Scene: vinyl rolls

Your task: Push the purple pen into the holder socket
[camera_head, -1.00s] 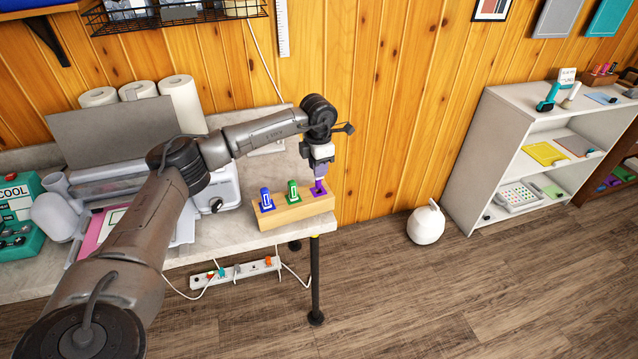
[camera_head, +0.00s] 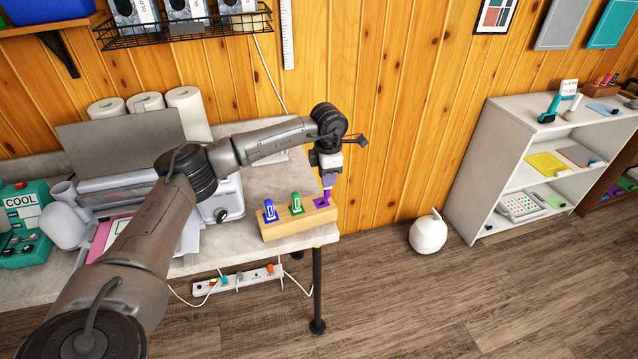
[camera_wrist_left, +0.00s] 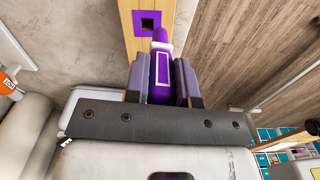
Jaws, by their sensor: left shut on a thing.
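The purple pen (camera_wrist_left: 161,70) is held between the fingers of my left gripper (camera_head: 327,184), which is shut on it. The pen's tip points at the wooden holder (camera_head: 290,222). The purple-rimmed socket (camera_head: 321,203) is at the holder's right end. In the left wrist view the socket (camera_wrist_left: 148,22) shows a dark, empty hole, just past the pen tip and slightly left of it. The pen appears above the holder and apart from the hole. A blue pen (camera_head: 269,209) and a green pen (camera_head: 296,202) stand upright in the other sockets. My right gripper is not in view.
The holder sits on the front right corner of the grey worktop (camera_head: 270,182). Behind it are a white machine (camera_head: 227,196) and paper rolls (camera_head: 188,108). A power strip (camera_head: 238,281) hangs below the edge. A white shelf (camera_head: 500,160) stands to the right.

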